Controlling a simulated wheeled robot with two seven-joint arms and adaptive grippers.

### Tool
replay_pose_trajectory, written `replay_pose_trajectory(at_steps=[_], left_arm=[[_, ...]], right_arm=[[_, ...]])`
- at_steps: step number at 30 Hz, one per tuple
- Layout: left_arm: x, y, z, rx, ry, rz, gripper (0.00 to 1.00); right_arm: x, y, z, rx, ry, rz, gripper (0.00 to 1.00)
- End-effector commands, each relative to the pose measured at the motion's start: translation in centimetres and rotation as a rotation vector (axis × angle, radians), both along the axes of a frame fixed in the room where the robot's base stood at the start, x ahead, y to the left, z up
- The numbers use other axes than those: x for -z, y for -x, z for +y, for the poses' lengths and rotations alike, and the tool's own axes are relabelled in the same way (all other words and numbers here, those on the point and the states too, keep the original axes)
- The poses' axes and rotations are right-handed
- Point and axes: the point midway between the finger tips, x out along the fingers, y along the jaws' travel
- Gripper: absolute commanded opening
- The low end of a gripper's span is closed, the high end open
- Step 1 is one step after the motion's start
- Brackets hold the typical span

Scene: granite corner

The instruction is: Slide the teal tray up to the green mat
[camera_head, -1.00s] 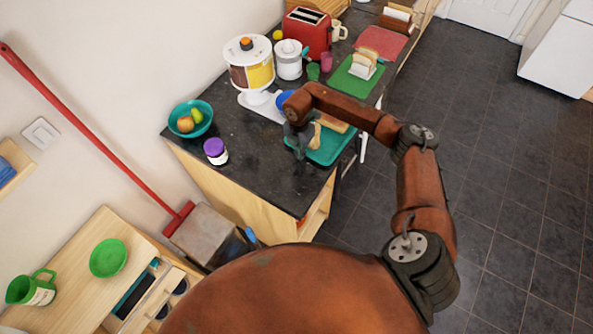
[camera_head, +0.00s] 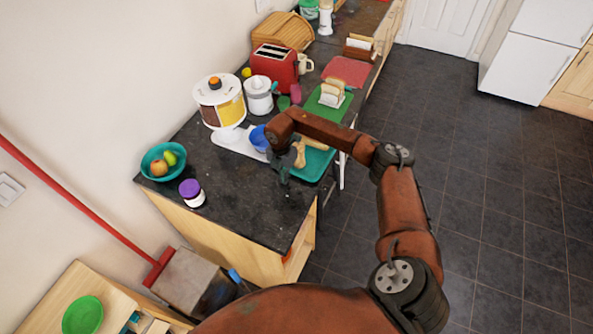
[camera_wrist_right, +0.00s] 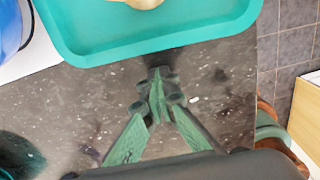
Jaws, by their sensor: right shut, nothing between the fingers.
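The teal tray (camera_head: 318,166) lies on the dark counter near its right edge, with a tan bread-like item (camera_head: 301,152) on it. My right arm hides part of it. The green mat (camera_head: 312,106) lies farther back, with a toast rack of bread on it. A stretch of counter partly hidden by my arm lies between tray and mat. My right gripper (camera_head: 284,178) is shut and empty, low at the tray's near side. In the right wrist view the fingertips (camera_wrist_right: 159,76) point at the tray's near rim (camera_wrist_right: 160,48); I cannot tell whether they touch. My left gripper is out of view.
A purple-lidded jar (camera_head: 192,193) and a teal fruit bowl (camera_head: 163,161) stand at the near left. A pink-red mat (camera_head: 347,71) lies beyond the green one. The counter drops to floor on the right.

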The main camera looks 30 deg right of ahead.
Motion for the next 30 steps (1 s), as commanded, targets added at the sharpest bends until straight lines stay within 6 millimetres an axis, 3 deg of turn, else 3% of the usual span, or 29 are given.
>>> replay_pose_trajectory(at_steps=[2,6,15,21,30], left_arm=[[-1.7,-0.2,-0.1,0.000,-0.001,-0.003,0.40],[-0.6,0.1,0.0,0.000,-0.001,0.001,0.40],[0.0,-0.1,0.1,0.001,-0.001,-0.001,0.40],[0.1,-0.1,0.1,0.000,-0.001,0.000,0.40],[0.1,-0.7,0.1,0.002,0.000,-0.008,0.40]], right_arm=[[-0.9,0.6,1.6,-0.006,0.000,-0.004,0.00],[-3.7,0.3,1.3,0.000,0.004,-0.009,0.00],[-8.9,0.3,1.5,-0.003,0.002,-0.005,0.00],[-10.1,0.4,1.5,-0.003,0.001,-0.004,0.00],[-10.2,0.5,1.3,-0.001,0.002,-0.003,0.00]])
